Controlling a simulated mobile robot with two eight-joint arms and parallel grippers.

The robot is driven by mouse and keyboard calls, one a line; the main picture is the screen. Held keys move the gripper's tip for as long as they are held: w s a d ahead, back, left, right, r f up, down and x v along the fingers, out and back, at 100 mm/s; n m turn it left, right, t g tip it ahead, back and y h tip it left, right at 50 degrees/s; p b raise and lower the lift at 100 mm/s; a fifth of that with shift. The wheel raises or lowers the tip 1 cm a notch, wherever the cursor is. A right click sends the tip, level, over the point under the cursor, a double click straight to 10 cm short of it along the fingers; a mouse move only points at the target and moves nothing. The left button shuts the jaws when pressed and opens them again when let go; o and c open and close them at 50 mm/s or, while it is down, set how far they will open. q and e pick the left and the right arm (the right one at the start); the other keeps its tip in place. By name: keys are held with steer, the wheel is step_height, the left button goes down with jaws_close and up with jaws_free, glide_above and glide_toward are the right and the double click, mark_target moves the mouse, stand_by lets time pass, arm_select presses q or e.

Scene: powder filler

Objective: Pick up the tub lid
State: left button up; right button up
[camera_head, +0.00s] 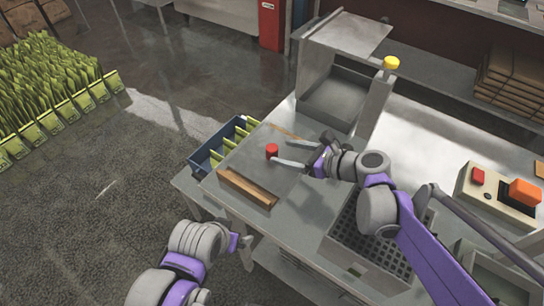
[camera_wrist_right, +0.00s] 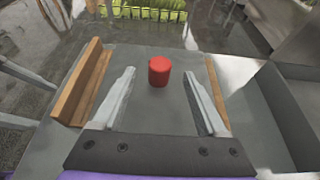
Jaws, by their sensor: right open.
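A small red cylinder (camera_head: 272,151), the only lid-like thing near my gripper, stands upright on the grey work surface. It also shows in the right wrist view (camera_wrist_right: 159,71), centred between the fingers. My right gripper (camera_head: 283,154) is open, with one finger to each side of the red cylinder and a gap on both sides. Its fingertips are at or just short of the cylinder and do not touch it. My left gripper (camera_head: 243,249) is low at the front of the table, away from the cylinder. Its fingers are too unclear to read.
A wooden bar (camera_head: 247,188) edges the near side of the surface, and a thin wooden strip (camera_wrist_right: 211,82) the other side. A blue bin (camera_head: 205,155) with green packets sits at the left. A metal hopper (camera_head: 340,75) with a yellow-topped post (camera_head: 391,63) stands behind.

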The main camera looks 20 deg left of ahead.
mark_target(276, 150)
steer(key=x, duration=0.3)
steer(key=shift+w+a, duration=0.1)
jaws_close()
